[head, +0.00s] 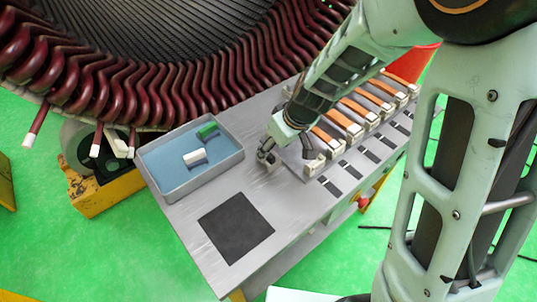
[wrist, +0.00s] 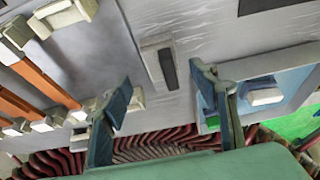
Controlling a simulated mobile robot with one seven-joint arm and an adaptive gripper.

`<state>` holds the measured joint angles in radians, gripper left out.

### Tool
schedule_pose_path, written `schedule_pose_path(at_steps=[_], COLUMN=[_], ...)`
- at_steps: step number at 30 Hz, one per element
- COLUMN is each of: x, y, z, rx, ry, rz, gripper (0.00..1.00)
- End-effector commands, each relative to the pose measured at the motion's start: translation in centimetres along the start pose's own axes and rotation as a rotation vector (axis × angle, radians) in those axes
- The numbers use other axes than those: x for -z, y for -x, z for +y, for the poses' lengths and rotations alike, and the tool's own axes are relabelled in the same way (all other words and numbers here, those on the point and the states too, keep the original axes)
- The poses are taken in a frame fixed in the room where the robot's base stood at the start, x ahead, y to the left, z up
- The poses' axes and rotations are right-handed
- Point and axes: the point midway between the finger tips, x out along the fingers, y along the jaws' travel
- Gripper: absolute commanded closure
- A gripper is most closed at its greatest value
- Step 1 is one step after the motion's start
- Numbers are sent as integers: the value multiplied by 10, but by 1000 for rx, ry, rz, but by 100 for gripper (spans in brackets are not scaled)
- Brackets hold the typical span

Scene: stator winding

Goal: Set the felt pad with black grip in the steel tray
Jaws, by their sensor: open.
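The felt pad with black grip (wrist: 160,62), a pale block with a dark strip along it, lies on the grey bench top in the wrist view. My gripper (wrist: 163,82) is open and empty, its two fingers apart with the pad lying beyond and between the tips. In the head view my gripper (head: 288,156) is low over the bench, right of the tray; I cannot pick out the pad there. The steel tray (head: 178,194) has a blue floor and holds a white block (head: 195,157) and a green block (head: 207,130). The tray's corner shows in the wrist view (wrist: 268,62).
A row of pale holders with orange bars (head: 353,109) stands close right of my gripper. A black mat (head: 236,227) lies at the bench's front. The stator with dark red coils (head: 130,90) overhangs the bench's back. The bench between tray and gripper is clear.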

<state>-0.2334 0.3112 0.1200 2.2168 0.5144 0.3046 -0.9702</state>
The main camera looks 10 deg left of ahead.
Motion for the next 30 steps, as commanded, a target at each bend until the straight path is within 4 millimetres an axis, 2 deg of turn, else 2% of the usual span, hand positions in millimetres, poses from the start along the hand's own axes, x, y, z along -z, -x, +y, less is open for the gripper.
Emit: schedule_pose_path(at_steps=[12,21,23,30], x=[3,4,4,3], y=[-45,-49,-49,-48], z=[-5,-4,-4,-4], rx=[2,0,0,1], ry=[-2,0,0,-1], rz=[-2,0,0,-1], gripper=[45,45,49,76])
